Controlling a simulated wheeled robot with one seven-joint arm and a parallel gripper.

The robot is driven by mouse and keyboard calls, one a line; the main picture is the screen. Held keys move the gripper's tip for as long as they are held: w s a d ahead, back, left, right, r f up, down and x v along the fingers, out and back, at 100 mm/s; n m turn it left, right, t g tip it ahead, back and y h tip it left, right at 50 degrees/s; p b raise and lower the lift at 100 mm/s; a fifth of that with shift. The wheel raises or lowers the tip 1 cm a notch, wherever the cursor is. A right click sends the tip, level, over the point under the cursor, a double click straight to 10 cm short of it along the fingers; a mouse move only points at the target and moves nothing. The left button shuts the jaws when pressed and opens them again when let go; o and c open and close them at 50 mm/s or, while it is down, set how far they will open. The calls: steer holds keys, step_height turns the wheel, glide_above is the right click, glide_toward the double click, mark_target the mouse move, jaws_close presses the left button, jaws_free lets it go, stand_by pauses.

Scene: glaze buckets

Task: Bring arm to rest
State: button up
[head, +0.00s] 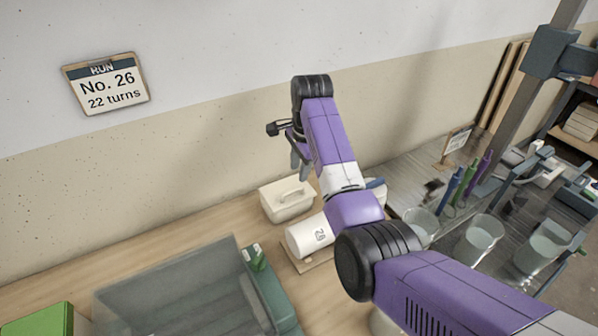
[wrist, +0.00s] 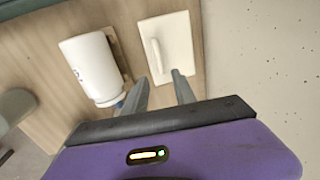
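My gripper (wrist: 160,88) shows in the wrist view with its two grey fingers apart and nothing between them. It points down over the bench, above the white lidded box. In the head view my gripper (head: 299,165) hangs at the end of my purple arm, above and behind that box, partly hidden by the arm. The wrist view shows a clear gap between the fingers.
A clear bin (head: 170,290) is at front left. Glass buckets (head: 479,240) stand right. A sign (head: 107,84) hangs on the wall.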

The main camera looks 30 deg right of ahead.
stand_by(0.4)
steer(key=w+d+r+n+t+h, duration=0.2)
steer(key=w+d+r+n+t, duration=0.1)
steer(key=w+r+n+t, duration=0.4)
steer(key=s+a+f+n+t, duration=0.2)
steer(key=s, duration=0.4)
steer(key=s+a+f+n+t, duration=0.2)
steer(key=s+t, duration=0.1)
steer(key=s, duration=0.4)
steer(key=s+a+f+n+t, duration=0.2)
steer(key=s+f, duration=0.1)
steer(key=s, duration=0.4)
steer(key=shift+s+a+f+n+h, duration=0.1)
steer(key=shift+a+n+h, duration=0.2)
steer(key=shift+a+n, duration=0.1)
steer(key=s+a+n+y, duration=0.1)
steer(key=s+a, duration=0.1)
steer(key=s, duration=1)
steer(key=s+a+r+n+g, duration=0.1)
steer(key=s+a, duration=0.2)
steer(key=s, duration=1)
steer(key=s+a+r+n+y, duration=0.1)
steer(key=s+a+n, duration=0.1)
steer(key=s, duration=1.1)
steer(key=shift+s+a+y, duration=0.15)
steer(key=shift+a+y, duration=0.15)
steer(key=shift+a, duration=0.3)
